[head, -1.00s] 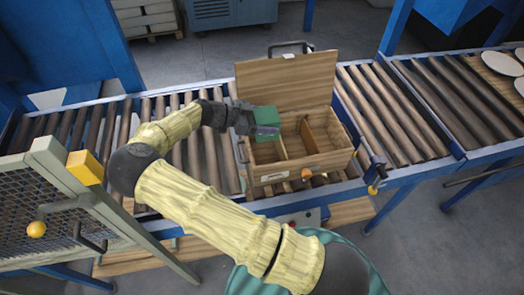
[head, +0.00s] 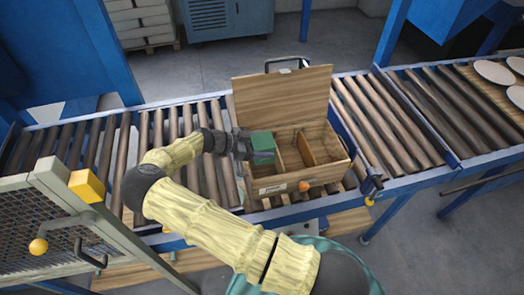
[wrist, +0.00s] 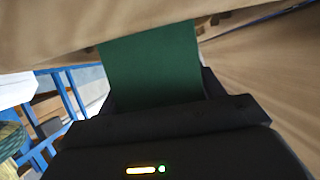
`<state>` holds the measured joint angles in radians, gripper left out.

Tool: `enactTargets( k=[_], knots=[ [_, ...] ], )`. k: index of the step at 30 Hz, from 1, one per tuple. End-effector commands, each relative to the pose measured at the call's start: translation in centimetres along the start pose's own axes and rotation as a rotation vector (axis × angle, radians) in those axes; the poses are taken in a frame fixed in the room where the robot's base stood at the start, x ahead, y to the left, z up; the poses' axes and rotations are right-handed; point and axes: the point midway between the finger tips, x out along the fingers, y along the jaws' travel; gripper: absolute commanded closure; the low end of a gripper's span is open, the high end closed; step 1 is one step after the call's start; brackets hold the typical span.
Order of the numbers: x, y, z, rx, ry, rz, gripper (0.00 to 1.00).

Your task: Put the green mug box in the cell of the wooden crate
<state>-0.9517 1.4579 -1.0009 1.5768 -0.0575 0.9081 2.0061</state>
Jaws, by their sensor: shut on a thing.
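The green mug box (head: 262,142) is held by my gripper (head: 254,148) at the left end of the wooden crate (head: 318,178). It is at about rim height, over or in the left cell. The crate's lid (head: 283,97) stands open at the back. Dividers split the crate into cells; the middle and right ones look empty. In the wrist view the green mug box (wrist: 152,65) sits in front of my gripper (wrist: 155,105), with brown wooden surfaces close around it. My arm hides part of the crate's left side, and the box's underside is hidden.
The crate rests on a roller conveyor (head: 385,115) with blue rails. White plates (head: 494,72) lie on a wooden board at the far right. Rollers left of the crate are clear.

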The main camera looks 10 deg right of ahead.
Motion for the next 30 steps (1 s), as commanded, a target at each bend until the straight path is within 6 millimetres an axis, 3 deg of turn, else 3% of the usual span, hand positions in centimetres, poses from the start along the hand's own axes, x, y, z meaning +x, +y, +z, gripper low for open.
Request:
enactTargets(
  k=[8,17,30],
  knots=[
    [0.1,0.0,0.2,0.000,0.001,0.001,0.65],
    [1.4,0.1,3.3,-0.002,0.001,0.001,0.65],
    [1.6,0.1,3.9,0.000,0.001,0.001,0.65]
  ],
)
